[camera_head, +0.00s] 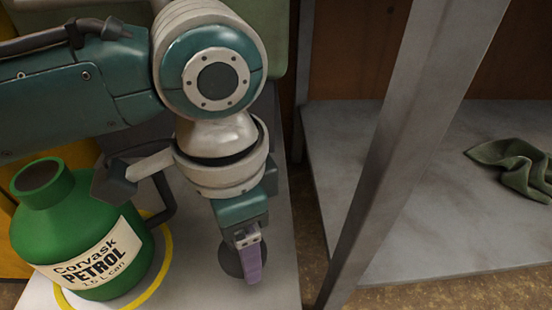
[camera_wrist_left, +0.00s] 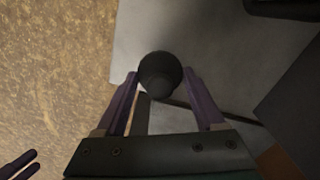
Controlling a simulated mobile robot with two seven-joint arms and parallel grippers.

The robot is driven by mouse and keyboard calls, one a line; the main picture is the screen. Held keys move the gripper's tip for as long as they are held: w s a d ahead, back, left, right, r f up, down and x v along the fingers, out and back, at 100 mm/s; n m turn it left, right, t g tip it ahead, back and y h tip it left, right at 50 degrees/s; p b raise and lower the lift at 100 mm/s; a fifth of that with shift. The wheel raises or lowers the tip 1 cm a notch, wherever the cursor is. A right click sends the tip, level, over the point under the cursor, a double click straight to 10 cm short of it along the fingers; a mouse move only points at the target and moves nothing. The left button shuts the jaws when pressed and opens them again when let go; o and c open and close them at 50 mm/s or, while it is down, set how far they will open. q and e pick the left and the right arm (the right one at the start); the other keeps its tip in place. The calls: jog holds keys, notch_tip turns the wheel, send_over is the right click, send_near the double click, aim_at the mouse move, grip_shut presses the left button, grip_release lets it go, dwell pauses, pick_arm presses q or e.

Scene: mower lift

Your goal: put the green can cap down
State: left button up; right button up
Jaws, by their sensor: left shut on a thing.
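The green petrol can (camera_head: 75,240) stands upright at the left in the head view, its neck open with no cap on it. My left gripper (camera_head: 250,264) points down to the right of the can, near the front right of the pale surface. It is shut on the can cap (camera_head: 230,264), a dark round piece that looks almost black here. In the left wrist view the cap (camera_wrist_left: 160,76) sits between the two purple fingers of the left gripper (camera_wrist_left: 161,82). Whether the cap touches the surface is unclear. My right gripper (camera_wrist_left: 24,163) shows at the lower left, its fingers apart and empty.
The pale surface (camera_head: 200,285) has a yellow ring (camera_head: 158,270) around the can's base. A grey metal post (camera_head: 400,130) rises at the right. Beyond it, a grey slab (camera_head: 440,225) holds a crumpled green cloth (camera_head: 515,165). Brown floor (camera_wrist_left: 50,70) lies beside the surface.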

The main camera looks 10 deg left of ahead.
pick_arm(q)
notch_tip(320, 180, down, 5)
jog(key=b, duration=0.3)
jog(key=shift+r, duration=0.25)
jog(key=shift+f, duration=0.2)
jog(key=o, duration=1.3)
jog(key=shift+r, duration=0.1)
